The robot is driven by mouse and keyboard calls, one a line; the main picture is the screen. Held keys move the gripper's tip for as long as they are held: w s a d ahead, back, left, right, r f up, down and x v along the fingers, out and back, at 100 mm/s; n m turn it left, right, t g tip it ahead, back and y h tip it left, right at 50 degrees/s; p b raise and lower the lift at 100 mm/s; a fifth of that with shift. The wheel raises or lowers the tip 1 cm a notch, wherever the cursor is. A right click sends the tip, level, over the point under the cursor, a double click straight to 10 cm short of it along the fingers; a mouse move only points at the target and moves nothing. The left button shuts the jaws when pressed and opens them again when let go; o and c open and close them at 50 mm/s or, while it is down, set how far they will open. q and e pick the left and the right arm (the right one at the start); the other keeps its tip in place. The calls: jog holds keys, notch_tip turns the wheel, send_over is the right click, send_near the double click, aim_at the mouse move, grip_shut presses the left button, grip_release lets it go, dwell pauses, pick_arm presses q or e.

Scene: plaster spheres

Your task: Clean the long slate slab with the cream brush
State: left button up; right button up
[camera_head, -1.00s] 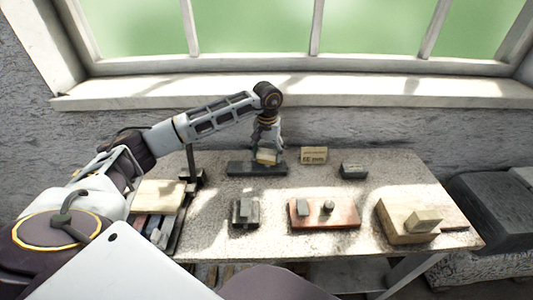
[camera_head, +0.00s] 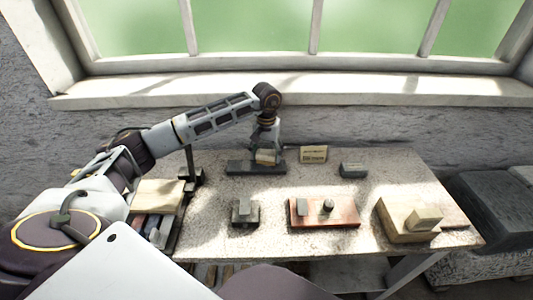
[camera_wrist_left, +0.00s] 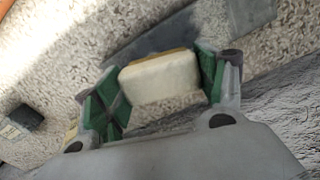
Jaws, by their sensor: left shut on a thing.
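The long slate slab (camera_head: 238,167) is a dark, flat bar lying at the back left of the table; it also shows in the left wrist view (camera_wrist_left: 130,40). My left gripper (camera_head: 266,152) is over the right part of the slab, pointing down. In the left wrist view its green-padded fingers are shut on the cream brush (camera_wrist_left: 160,77), a pale block. In the head view the brush (camera_head: 266,158) is low at the slab; I cannot tell whether it touches. My right gripper is not in view.
A small lettered card (camera_head: 313,154) and a dark block (camera_head: 353,170) stand right of the slab. In front are a small dark block set (camera_head: 245,212), a reddish board (camera_head: 340,216) and a tan block (camera_head: 395,220). The table's middle (camera_head: 300,183) is clear.

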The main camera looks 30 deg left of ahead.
pick_arm(q)
jog(key=shift+f, duration=0.2)
jog(key=shift+d, duration=0.15)
jog(key=shift+w+d+r, duration=0.1)
jog(key=shift+w+d, duration=0.05)
jog(key=shift+d, duration=0.2)
jog(key=shift+d, duration=0.1)
dwell(0.4)
jog(key=shift+w+d, duration=0.15)
jog(key=shift+d, duration=0.3)
jog(key=shift+a, duration=0.1)
dwell(0.3)
jog(key=shift+s+a+b, duration=0.15)
jog(key=shift+s+a, duration=0.05)
jog(key=shift+a, duration=0.3)
jog(key=shift+s+a+b, duration=0.15)
jog(key=shift+a, duration=0.3)
jog(key=shift+a, duration=0.2)
jog(key=shift+s+a, duration=0.3)
jog(key=shift+a, duration=0.55)
